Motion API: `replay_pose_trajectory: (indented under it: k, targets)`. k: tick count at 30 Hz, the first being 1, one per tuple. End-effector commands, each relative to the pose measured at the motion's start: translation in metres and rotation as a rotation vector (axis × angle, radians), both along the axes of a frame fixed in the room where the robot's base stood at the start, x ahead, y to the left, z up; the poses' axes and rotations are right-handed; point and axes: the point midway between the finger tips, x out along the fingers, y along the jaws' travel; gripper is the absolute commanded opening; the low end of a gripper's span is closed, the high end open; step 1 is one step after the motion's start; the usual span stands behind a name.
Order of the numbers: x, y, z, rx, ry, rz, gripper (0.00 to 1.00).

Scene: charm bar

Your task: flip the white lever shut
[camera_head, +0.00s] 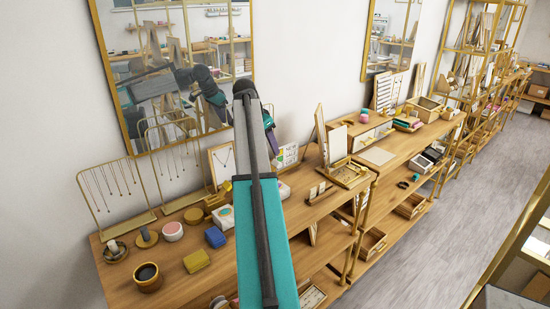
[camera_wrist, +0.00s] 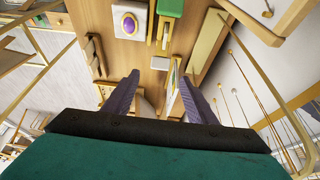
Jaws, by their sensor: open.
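I cannot pick out a white lever for certain in either view. In the head view, a small white piece (camera_head: 284,190) shows just right of my arm on the near table, partly hidden by the arm. In the wrist view, a white block with a purple oval (camera_wrist: 128,21) and a green block with a pale part below it (camera_wrist: 170,8) lie on the wooden surface beyond the fingers. My gripper (camera_wrist: 160,92) is open, with nothing held between its two dark fingers.
Jewellery stands (camera_head: 108,192), a dark cup (camera_head: 147,276) and small boxes (camera_head: 196,260) crowd the near table's left. A gold-framed display (camera_head: 345,172) stands at its right end. A mirror (camera_head: 135,75) hangs behind. Grey floor (camera_head: 440,235) is clear at right.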

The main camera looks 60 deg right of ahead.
Motion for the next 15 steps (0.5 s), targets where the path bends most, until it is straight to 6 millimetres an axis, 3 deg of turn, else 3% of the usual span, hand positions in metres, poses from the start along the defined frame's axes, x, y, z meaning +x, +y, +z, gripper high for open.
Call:
replay_pose_trajectory:
  k: [15]
  targets:
    - [-0.008, -0.021, -0.053, 0.002, 0.001, -0.001, 0.52]
